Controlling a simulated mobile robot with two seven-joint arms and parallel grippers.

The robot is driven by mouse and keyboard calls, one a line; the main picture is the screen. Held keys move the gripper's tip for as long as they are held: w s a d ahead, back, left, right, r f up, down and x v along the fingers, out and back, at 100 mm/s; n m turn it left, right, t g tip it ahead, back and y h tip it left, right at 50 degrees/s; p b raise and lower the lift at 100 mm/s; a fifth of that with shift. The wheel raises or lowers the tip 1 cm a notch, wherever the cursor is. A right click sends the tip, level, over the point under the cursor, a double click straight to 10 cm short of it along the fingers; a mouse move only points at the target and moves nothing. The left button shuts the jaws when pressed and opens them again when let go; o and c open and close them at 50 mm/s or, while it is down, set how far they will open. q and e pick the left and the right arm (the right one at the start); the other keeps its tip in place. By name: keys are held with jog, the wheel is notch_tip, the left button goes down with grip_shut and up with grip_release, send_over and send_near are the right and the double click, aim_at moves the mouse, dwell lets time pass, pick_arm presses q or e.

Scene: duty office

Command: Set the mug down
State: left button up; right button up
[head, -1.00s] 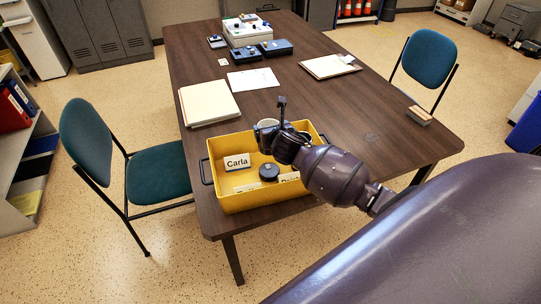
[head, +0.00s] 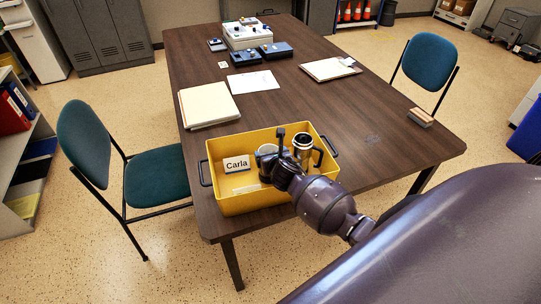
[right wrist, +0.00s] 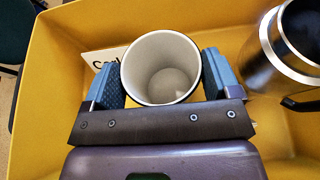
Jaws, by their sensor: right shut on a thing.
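My right gripper (head: 278,163) is shut on a mug (head: 266,150) at the yellow crate on the table. In the right wrist view the mug (right wrist: 162,75) is upright, pale inside and empty, between the two blue finger pads (right wrist: 162,88). The yellow crate (head: 240,204) surrounds it in that view; whether the mug's base touches the crate floor is hidden. My left gripper is not in view.
In the crate, a steel travel mug with a black handle (head: 303,146) stands close to the right of my gripper. A "Carla" name card (head: 237,163) is to its left. Papers (head: 208,104) lie behind the crate; the table's right side is mostly clear.

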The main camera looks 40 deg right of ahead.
jog(key=shift+f, duration=0.25)
jog(key=o, duration=1.3)
jog(key=shift+c, duration=0.2)
